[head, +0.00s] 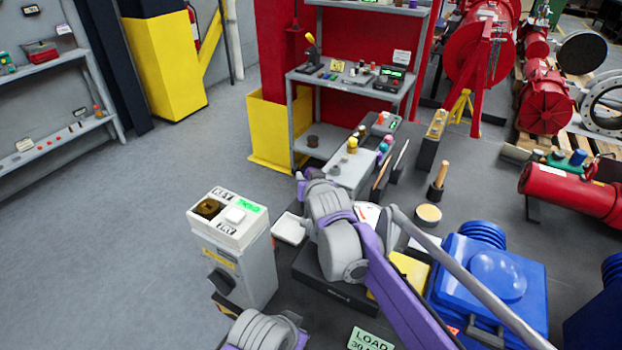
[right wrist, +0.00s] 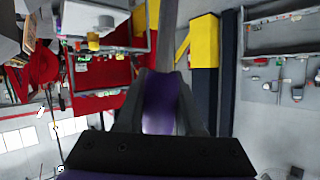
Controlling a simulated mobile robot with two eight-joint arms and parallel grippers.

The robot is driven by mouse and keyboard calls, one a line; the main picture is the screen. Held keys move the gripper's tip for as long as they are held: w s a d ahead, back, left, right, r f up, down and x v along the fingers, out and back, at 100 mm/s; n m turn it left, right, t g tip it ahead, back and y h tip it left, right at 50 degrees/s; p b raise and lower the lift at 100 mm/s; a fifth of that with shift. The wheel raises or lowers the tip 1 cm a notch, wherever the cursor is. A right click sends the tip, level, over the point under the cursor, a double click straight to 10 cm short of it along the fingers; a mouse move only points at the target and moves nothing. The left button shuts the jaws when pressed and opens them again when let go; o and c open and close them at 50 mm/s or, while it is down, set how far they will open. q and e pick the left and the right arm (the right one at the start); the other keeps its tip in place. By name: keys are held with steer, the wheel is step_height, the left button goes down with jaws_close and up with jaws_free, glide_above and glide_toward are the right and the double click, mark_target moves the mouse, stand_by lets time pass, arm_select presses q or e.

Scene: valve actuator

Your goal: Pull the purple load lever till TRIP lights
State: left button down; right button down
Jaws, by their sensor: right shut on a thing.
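In the right wrist view my right gripper (right wrist: 161,76) is shut on the purple grip of the load lever (right wrist: 160,106), which lies between its two grey fingers. A grey bar runs up from the grip toward the top edge. In the head view a grey and purple arm of mine covers the middle, and I cannot make out the right fingers there. A green panel (head: 248,205) sits on top of a pale box (head: 242,255) marked KEY; its lettering is too small to read surely. A green LOAD sign (head: 370,338) is at the bottom edge. My left gripper does not show.
A blue machine (head: 520,270) stands at the lower right. A grey shelf (head: 348,84) with small instruments stands at the back, near red pumps (head: 545,100). A small bench with bottles and a wooden-handled tool (head: 440,175) lie between. The floor at left is clear.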

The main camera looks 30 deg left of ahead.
steer(key=shift+w+f+g, duration=0.35)
steer(key=shift+w+g, duration=0.05)
steer(key=shift+w, duration=0.2)
steer(key=shift+m, duration=0.3)
steer(key=c, duration=0.5)
jaws_free()
steer(key=shift+d, duration=0.1)
steer(key=v, duration=1)
steer(key=shift+s+d+r+b, duration=0.15)
steer(key=shift+s+r+b, duration=0.1)
steer(key=shift+r+b, duration=0.15)
steer(key=shift+f, duration=0.1)
